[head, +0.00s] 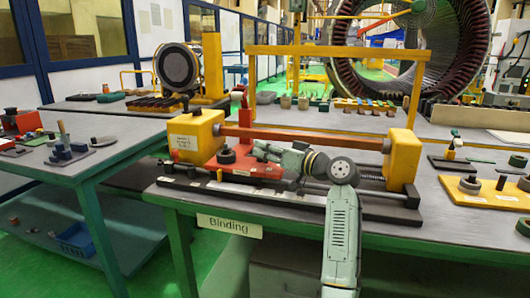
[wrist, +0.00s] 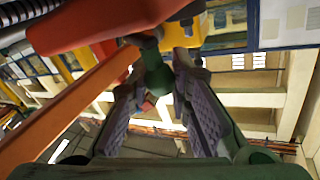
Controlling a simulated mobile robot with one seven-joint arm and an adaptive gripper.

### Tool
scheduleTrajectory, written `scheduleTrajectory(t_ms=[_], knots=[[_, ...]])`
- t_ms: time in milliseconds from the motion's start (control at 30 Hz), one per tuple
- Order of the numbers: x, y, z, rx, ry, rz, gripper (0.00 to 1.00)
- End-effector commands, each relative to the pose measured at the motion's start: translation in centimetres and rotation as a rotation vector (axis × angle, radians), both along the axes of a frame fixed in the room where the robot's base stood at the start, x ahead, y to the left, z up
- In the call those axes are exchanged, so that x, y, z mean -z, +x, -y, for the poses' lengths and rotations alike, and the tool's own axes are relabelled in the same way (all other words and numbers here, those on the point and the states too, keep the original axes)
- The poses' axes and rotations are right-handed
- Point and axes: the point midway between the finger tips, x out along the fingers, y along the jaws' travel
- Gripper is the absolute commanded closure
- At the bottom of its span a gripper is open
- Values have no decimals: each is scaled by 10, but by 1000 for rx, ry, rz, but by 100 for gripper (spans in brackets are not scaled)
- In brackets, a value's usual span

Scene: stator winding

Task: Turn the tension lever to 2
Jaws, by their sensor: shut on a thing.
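The binding fixture has a red carriage (head: 238,168) on a dark rail, with a black round knob (head: 227,155) on top. My gripper (head: 258,150) is low at the right side of the carriage, reaching in from the right. In the wrist view my gripper (wrist: 160,70) has its two ribbed fingers closed in on a dark green rounded knob (wrist: 154,78), which appears to be the tension lever's end. The knob's stem runs up to a red part (wrist: 95,22). The lever's scale and its numbers cannot be read in either view.
A yellow block (head: 198,136) and another yellow block (head: 402,158) end the fixture, joined by an orange-brown bar (head: 310,137) above my gripper. A yellow frame (head: 330,50) stands behind. Small parts on a yellow plate (head: 485,192) lie at the right.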

Motion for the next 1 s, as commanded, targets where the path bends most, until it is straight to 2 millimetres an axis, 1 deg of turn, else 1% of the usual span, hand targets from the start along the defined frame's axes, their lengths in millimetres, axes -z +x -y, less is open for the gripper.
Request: scheduleTrajectory(t_ms=[333,367,667,1000], knots=[[0,0,0,-1,0,0,100],[0,0,0,-1,0,0,81],[0,0,0,-1,0,0,61],[0,-1,2,-1,0,-1,60]])
